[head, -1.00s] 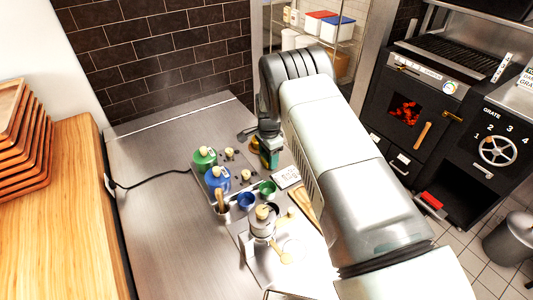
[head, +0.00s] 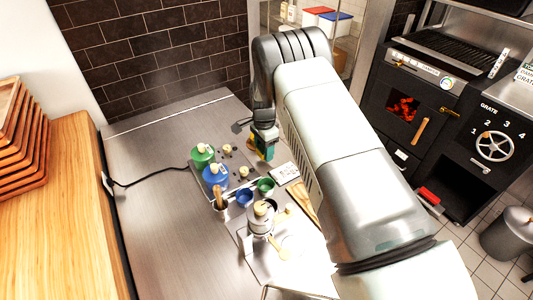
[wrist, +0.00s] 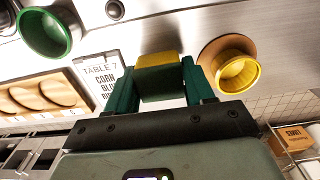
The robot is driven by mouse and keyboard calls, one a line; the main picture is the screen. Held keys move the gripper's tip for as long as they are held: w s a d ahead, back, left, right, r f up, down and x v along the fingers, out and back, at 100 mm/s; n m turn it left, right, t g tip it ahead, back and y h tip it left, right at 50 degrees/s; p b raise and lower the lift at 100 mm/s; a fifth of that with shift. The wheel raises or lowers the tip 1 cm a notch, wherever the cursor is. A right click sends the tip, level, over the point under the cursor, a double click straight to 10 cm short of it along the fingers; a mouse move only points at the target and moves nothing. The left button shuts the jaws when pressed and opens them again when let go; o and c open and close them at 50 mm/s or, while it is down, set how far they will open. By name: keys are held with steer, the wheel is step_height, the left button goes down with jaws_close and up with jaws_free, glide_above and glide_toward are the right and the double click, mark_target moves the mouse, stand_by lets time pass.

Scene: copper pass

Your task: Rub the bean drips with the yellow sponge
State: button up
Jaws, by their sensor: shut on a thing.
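The yellow sponge (wrist: 158,72), with a dark green lower part, is held between the two green fingers of my gripper (wrist: 157,88) in the wrist view. In the head view my gripper (head: 263,146) hangs low over the far right part of the steel counter, beyond the cups, with a little of the sponge's yellow showing. Whether the sponge touches the counter I cannot tell. I cannot pick out the bean drips with certainty; the area under the gripper is partly hidden by it.
A blue cup (head: 244,198), green cup (head: 265,187) and order card (head: 285,174) sit nearer. The wrist view shows a yellow cup (wrist: 238,70) close right. The counter's left side (head: 150,220) is clear.

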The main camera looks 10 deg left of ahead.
steer(key=shift+r, duration=2.65)
